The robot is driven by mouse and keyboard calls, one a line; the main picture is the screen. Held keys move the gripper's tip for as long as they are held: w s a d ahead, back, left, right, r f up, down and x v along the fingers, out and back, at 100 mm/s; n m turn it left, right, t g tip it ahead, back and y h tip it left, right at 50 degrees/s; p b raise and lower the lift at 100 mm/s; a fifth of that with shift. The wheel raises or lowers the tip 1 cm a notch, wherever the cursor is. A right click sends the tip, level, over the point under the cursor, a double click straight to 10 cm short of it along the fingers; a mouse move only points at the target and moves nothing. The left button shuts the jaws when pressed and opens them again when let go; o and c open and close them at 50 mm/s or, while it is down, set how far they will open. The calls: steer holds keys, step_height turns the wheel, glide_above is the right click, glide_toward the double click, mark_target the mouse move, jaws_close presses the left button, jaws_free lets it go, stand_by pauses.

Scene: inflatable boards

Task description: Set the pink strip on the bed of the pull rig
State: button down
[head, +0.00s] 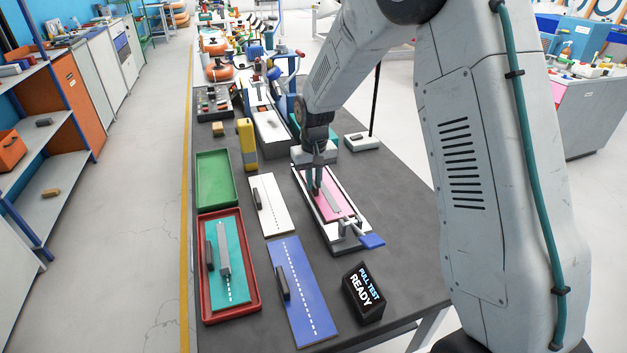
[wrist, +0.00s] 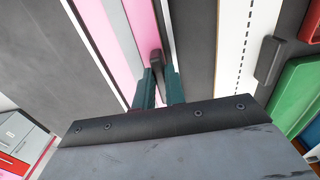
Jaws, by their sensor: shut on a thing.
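The pink strip (head: 327,207) is a flat pink board with a grey band along it and a dark upright grip. It lies lengthwise over the bed of the pull rig (head: 346,245), a long white frame with a blue-handled clamp at its near end. My gripper (head: 315,187) is over the strip's left side, pointing down. In the wrist view my gripper (wrist: 160,88) is shut on the dark grip of the pink strip (wrist: 92,25). I cannot tell whether the strip's underside touches the bed.
A white board (head: 273,215) and a blue board (head: 305,300) lie left of the rig. A red tray (head: 204,300) holds a teal board; a green tray (head: 216,180) is behind it. A black sign (head: 364,293) reads PULL TEST READY. Grey table is bare right of the rig.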

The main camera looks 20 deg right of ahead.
mark_target(314, 183)
steer(key=shift+f, duration=0.15)
steer(key=c, duration=1.5)
jaws_free()
steer(key=shift+o, duration=0.2)
step_height(314, 183, up, 12)
steer(key=shift+r, duration=0.25)
steer(key=s+d+r, duration=0.1)
steer(key=s+r, duration=0.6)
steer(key=s, duration=0.3)
steer(key=s+d+r+t, duration=0.1)
steer(key=s+d, duration=0.1)
steer(key=s, duration=2.6)
steer(key=shift+r, duration=0.25)
